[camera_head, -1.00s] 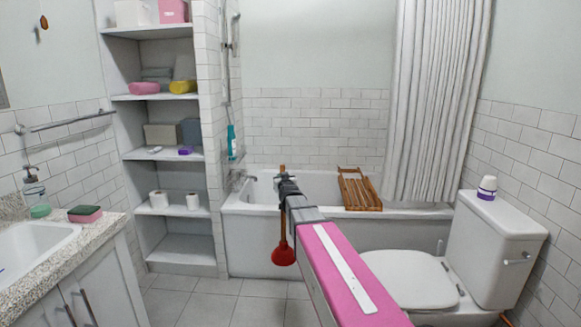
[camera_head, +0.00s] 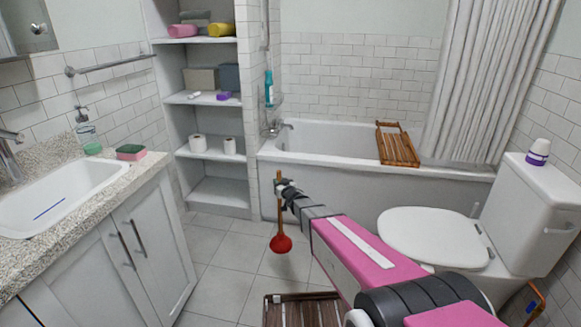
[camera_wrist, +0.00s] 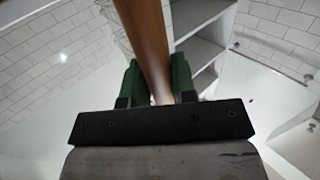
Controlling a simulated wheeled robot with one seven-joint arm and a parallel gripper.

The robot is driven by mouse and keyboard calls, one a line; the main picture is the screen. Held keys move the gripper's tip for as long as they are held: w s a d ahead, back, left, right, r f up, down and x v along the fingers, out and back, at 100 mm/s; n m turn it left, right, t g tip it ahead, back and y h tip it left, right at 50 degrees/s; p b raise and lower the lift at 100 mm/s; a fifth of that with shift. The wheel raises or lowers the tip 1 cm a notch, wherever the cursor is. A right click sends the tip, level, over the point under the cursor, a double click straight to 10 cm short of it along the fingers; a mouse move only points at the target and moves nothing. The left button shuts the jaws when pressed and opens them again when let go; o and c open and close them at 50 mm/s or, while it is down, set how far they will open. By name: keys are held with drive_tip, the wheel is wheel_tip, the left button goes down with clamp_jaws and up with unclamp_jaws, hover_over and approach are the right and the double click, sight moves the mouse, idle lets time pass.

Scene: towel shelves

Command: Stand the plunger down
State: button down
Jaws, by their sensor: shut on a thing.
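The plunger (camera_head: 281,243) has a red rubber cup and a brown wooden handle. In the head view it hangs roughly upright, cup down, in front of the bathtub, and seems to be above the tiled floor; the exact gap is unclear. My gripper (camera_head: 283,188) is shut on the upper part of the handle. In the wrist view the wooden handle (camera_wrist: 147,45) runs between the green fingers of my gripper (camera_wrist: 158,82). The cup is out of sight in the wrist view.
A dark slatted wooden mat (camera_head: 300,312) lies on the floor at the bottom. The vanity (camera_head: 130,245) is on the left, the toilet (camera_head: 435,236) on the right, the bathtub (camera_head: 345,182) and shelves (camera_head: 215,190) behind. Tiled floor (camera_head: 225,250) is free between vanity and plunger.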

wheel_tip(320, 180, down, 14)
drive_tip(key=s+a+n+y, duration=0.1)
drive_tip(key=a, duration=0.2)
drive_tip(key=shift+s+r+g, duration=0.15)
drive_tip(key=shift+s+g, duration=0.2)
drive_tip(key=shift+g, duration=0.05)
idle(0.4)
drive_tip(key=shift+f, duration=0.4)
idle(0.5)
drive_tip(key=c, duration=0.8)
unclamp_jaws()
drive_tip(key=shift+c, duration=0.2)
